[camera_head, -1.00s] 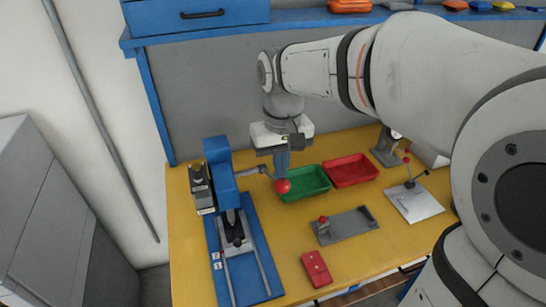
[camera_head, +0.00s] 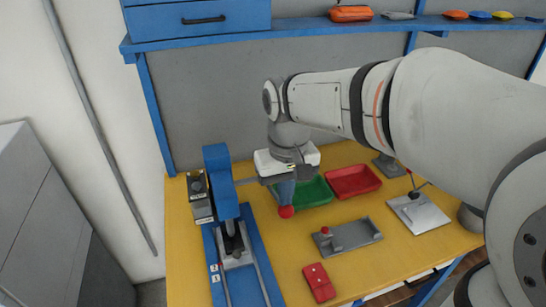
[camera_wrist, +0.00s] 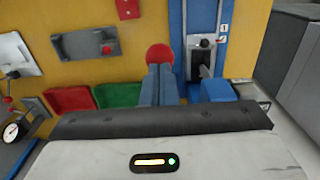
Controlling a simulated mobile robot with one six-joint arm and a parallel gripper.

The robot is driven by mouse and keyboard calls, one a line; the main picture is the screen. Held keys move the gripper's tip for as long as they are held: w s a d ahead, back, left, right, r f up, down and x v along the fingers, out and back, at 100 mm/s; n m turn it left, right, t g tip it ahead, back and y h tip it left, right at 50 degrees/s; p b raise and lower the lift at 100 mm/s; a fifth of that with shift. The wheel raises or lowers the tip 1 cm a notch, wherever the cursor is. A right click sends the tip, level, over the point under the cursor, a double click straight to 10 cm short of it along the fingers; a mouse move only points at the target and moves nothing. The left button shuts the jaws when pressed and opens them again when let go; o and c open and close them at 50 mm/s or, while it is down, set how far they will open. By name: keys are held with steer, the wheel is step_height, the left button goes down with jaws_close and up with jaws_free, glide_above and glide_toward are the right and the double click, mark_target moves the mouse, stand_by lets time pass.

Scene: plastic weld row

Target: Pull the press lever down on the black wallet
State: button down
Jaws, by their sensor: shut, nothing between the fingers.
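The blue press (camera_head: 217,175) stands at the left of the yellow bench. Its lever has a red ball knob (camera_head: 286,211) on the right side. My gripper (camera_head: 287,201) points down with its fingers shut and empty, its tips at the knob. In the wrist view the closed fingers (camera_wrist: 159,72) reach to the red knob (camera_wrist: 160,55); I cannot tell if they touch. A dark piece (camera_head: 233,243), perhaps the black wallet, sits on the grey carriage (camera_head: 240,260) under the press head. The ram partly hides it.
A green tray (camera_head: 318,190) and a red tray (camera_head: 353,181) lie behind and right of my gripper. A grey fixture (camera_head: 355,236) and a red wallet-like piece (camera_head: 319,283) lie in front. A shelf (camera_head: 310,27) runs above.

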mark_target(287, 210)
steer(key=shift+s+d+f+b, duration=0.1)
steer(key=shift+s+f+b, duration=0.2)
steer(key=shift+f+b, duration=0.45)
steer(key=shift+s+d+f+b, duration=0.1)
steer(key=shift+s+f+b, duration=0.2)
steer(key=shift+f, duration=0.85)
steer(key=w+r+p, duration=0.2)
steer(key=r+p, duration=0.4)
steer(key=r, duration=0.1)
steer(key=w+a+r+p, duration=0.1)
steer(key=w+r+p, duration=0.1)
steer(key=r+p, duration=0.4)
steer(key=shift+w+a+r, duration=0.25)
steer(key=shift+w+r, duration=0.15)
steer(key=shift+r, duration=0.2)
steer(key=s+d+f+m+t+b, duration=0.1)
steer(key=s+d+f+m+t, duration=0.2)
steer(key=s+d, duration=0.9)
steer(key=shift+s+f, duration=0.45)
steer(key=shift+f, duration=0.4)
